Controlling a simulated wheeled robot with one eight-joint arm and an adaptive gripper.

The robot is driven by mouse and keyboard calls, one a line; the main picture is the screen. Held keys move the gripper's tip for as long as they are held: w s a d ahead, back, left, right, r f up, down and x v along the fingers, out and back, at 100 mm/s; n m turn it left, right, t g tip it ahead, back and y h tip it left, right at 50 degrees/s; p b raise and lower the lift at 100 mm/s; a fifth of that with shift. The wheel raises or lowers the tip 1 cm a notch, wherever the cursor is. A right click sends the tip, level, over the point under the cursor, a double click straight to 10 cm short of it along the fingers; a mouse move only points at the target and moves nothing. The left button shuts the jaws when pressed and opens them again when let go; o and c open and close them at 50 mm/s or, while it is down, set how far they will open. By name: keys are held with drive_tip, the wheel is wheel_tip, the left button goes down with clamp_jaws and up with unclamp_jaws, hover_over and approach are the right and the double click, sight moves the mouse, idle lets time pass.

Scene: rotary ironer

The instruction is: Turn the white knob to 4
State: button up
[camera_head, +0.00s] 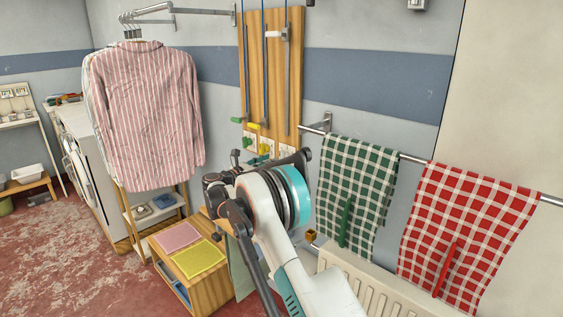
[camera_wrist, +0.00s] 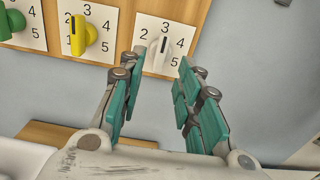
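The white knob (camera_wrist: 157,54) sits on a white number card (camera_wrist: 177,29) on the wooden board. Its dark mark points roughly up, near the 3; the 4 is to the right of the knob. My gripper (camera_wrist: 159,68) is open, its green-padded fingers below and to either side of the knob card. Nothing is between the fingers, and they look apart from the knob. In the head view my arm covers most of the gripper and the white knob is not clear.
A yellow knob (camera_wrist: 82,36) and a green knob (camera_wrist: 11,22) are on cards to the left. Above them, rods with coloured handles run up the wooden board (camera_head: 274,85). A green checked towel (camera_head: 358,180) hangs from a rail to the right.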

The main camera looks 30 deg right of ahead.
sight(280, 158)
drive_tip(key=b+x, duration=0.2)
drive_tip(key=x, duration=0.5)
drive_tip(key=shift+w+d, duration=0.1)
drive_tip(key=shift+d, duration=0.2)
drive_tip(key=c, duration=0.7)
